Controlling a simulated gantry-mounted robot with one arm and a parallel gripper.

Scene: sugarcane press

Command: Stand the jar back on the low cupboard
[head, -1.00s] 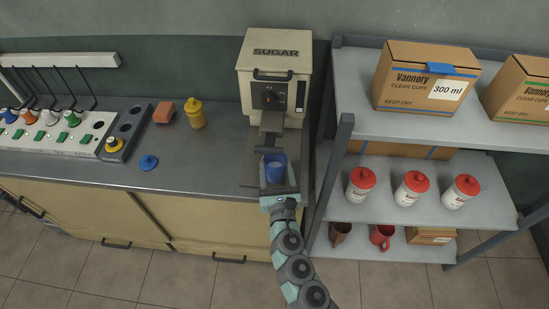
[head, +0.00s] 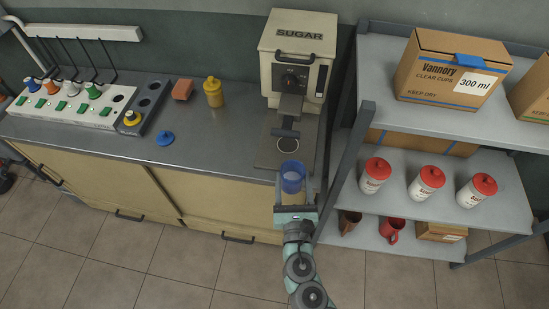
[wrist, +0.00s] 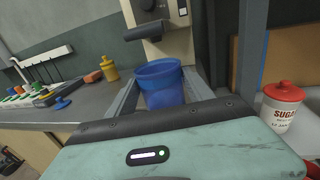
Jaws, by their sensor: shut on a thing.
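The jar (head: 292,178) is a translucent blue, open-topped vessel. It is upright between the fingers of my gripper (head: 293,183), in front of the sugar machine. It also shows in the wrist view (wrist: 163,86), with my gripper's fingers (wrist: 165,92) on both sides of it. My gripper is shut on the jar. The low cupboard (head: 105,172) has a dark grey top and tan doors. The jar is by the front edge of that top; its base is hidden, so I cannot tell whether it touches anything.
The sugar machine (head: 297,62) stands behind the jar. A yellow bottle (head: 213,93), an orange block (head: 182,90) and a blue lid-like disc (head: 165,138) are on the top at left. A shelf post (head: 346,165) is close on the right, with red-lidded canisters (head: 428,183) beyond.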

